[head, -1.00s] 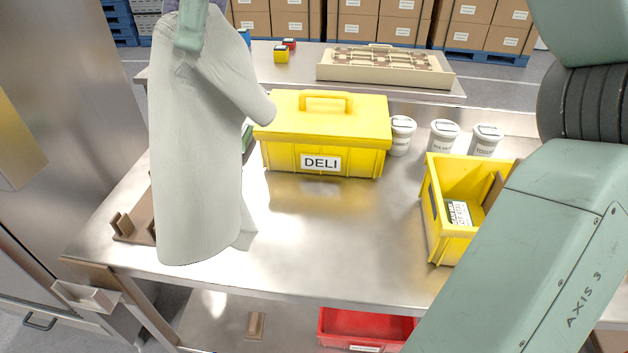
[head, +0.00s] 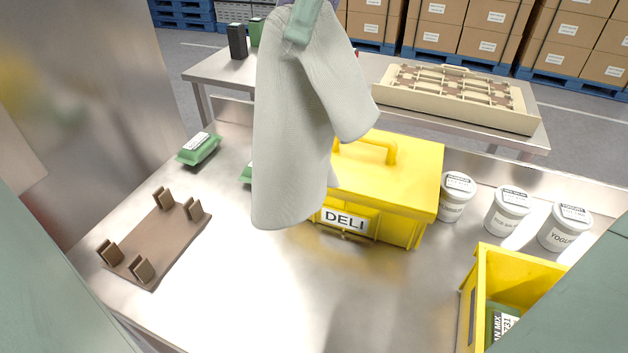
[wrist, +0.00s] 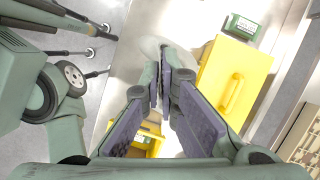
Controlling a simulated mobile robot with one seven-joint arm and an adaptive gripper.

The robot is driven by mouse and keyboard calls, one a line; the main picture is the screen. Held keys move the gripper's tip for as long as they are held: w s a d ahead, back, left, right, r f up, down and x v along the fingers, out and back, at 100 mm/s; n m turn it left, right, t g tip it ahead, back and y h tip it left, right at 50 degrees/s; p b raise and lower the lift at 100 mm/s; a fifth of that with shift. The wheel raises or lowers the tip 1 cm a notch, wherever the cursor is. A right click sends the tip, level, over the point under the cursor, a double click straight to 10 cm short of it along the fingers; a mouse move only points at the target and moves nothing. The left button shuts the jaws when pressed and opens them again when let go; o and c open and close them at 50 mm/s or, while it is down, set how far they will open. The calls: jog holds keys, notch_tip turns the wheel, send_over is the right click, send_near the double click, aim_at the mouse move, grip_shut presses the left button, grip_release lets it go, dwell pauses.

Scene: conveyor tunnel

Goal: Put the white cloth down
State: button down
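The white cloth (head: 290,135) hangs in loose folds from my gripper (head: 303,22) at the top of the head view. My gripper is shut on its upper end. The cloth hangs in front of the left part of the yellow lidded DELI box (head: 400,185) and hides part of it. Its lower edge appears to be above the steel table (head: 265,285), but the exact gap cannot be told. In the wrist view the two fingers (wrist: 163,58) come close together, with a pale patch of the cloth (wrist: 148,46) at their tips.
A brown rack with upright pegs (head: 160,245) lies at the table's left, beside a green packet (head: 199,149). White yogurt tubs (head: 457,197) and an open yellow bin (head: 520,262) stand at the right. A beige crate (head: 455,105) is on the back table. The front middle is bare.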

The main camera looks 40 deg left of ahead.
notch_tip(320, 180, down, 10)
jog(key=b, duration=0.2)
jog(key=shift+r, duration=0.15)
dwell(0.9)
